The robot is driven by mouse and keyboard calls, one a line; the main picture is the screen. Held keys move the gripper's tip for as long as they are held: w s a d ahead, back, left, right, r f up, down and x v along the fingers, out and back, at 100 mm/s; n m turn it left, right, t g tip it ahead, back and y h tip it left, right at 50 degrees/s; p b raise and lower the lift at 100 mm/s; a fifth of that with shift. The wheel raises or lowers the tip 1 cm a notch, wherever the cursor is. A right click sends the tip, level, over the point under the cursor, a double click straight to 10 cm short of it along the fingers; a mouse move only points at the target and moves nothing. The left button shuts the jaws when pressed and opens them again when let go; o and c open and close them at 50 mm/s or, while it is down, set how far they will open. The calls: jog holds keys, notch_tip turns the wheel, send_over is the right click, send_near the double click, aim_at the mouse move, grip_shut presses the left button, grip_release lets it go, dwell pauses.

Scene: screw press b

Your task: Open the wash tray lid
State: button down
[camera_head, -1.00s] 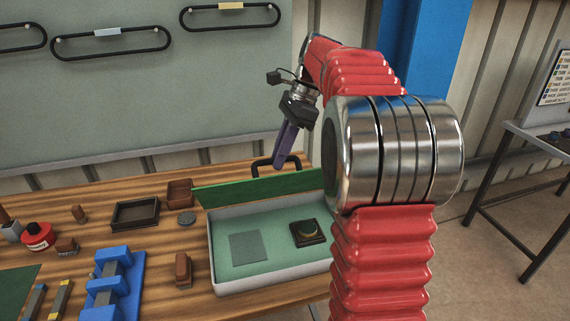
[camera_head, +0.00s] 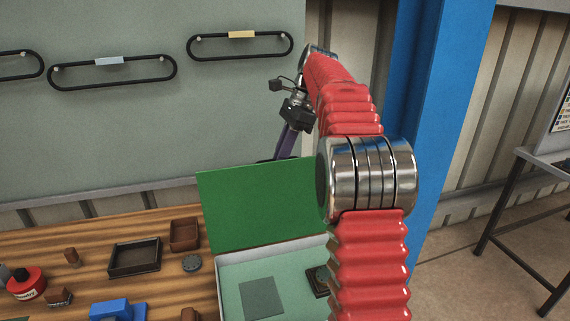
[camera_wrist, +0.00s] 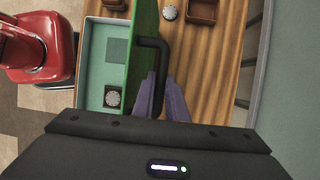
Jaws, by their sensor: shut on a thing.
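The wash tray (camera_head: 308,249) is a pale box with a green inside, at the front of the wooden bench. Its green lid (camera_head: 258,207) stands raised along the tray's back side, inner face toward the head camera. In the wrist view the lid (camera_wrist: 143,30) shows nearly edge-on beside the open tray (camera_wrist: 86,50). The black lid handle (camera_wrist: 160,58) sticks out from its outer face. My gripper (camera_wrist: 163,98) has its purple fingers shut on the handle. In the head view my gripper (camera_head: 284,148) is behind the lid's top edge, and the handle is mostly hidden.
Inside the tray lie a grey-green square (camera_head: 262,297) and a dark block (camera_head: 317,281), partly hidden by my arm. A dark open box (camera_head: 134,258), a brown box (camera_head: 184,235) and a grey disc (camera_head: 192,263) stand left of it. A wall panel (camera_head: 130,130) rises behind.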

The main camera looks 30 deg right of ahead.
jog(key=shift+w+d+f, duration=0.15)
jog(key=shift+w+d, duration=0.1)
jog(key=shift+w, duration=0.6)
jog(key=shift+w+d+f, duration=0.15)
jog(key=shift+w+d, duration=0.1)
jog(key=shift+w, duration=0.55)
jog(key=c, duration=2.1)
grip_release()
jog(key=shift+d+r, duration=0.1)
jog(key=o, duration=0.3)
jog(key=shift+o, duration=0.2)
jog(key=shift+a, duration=0.2)
